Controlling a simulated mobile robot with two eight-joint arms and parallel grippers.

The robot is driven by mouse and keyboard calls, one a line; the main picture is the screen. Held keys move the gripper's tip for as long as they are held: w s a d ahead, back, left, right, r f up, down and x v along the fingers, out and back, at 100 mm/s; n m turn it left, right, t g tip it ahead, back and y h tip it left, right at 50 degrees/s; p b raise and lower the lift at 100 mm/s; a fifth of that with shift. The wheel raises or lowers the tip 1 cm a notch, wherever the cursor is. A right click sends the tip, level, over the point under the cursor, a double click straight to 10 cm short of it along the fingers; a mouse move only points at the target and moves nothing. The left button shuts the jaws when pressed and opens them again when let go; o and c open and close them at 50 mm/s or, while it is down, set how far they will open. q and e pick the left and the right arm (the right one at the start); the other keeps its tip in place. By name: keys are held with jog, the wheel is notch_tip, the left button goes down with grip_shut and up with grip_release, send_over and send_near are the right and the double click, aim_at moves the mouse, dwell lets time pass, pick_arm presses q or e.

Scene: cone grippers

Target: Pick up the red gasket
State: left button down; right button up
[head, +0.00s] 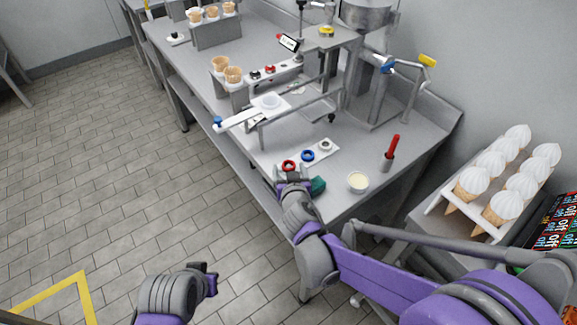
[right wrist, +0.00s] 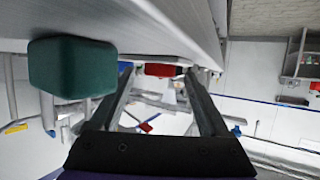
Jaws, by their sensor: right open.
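The red gasket (head: 289,166) is a small ring at the near-left end of a white strip on the steel table, in the head view. My right gripper (head: 291,178) is right at the near side of it, and its fingers are hard to make out there. In the right wrist view, my right gripper (right wrist: 158,80) is open, with a red thing (right wrist: 160,70), likely the gasket, beyond and between its fingertips. I cannot tell whether they touch it. My left gripper (head: 210,278) is low over the floor, away from the table; its jaw opening is unclear.
A blue ring (head: 308,155) and a grey-white ring (head: 325,145) lie on the same strip. A green block (head: 318,186) sits close beside my right gripper and looms large in the right wrist view (right wrist: 72,67). A cream-filled bowl (head: 358,182) and a red-handled tool (head: 392,148) stand further right.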

jog(key=shift+w+f, duration=0.1)
jog(key=shift+w, duration=0.15)
grip_shut()
dwell(0.3)
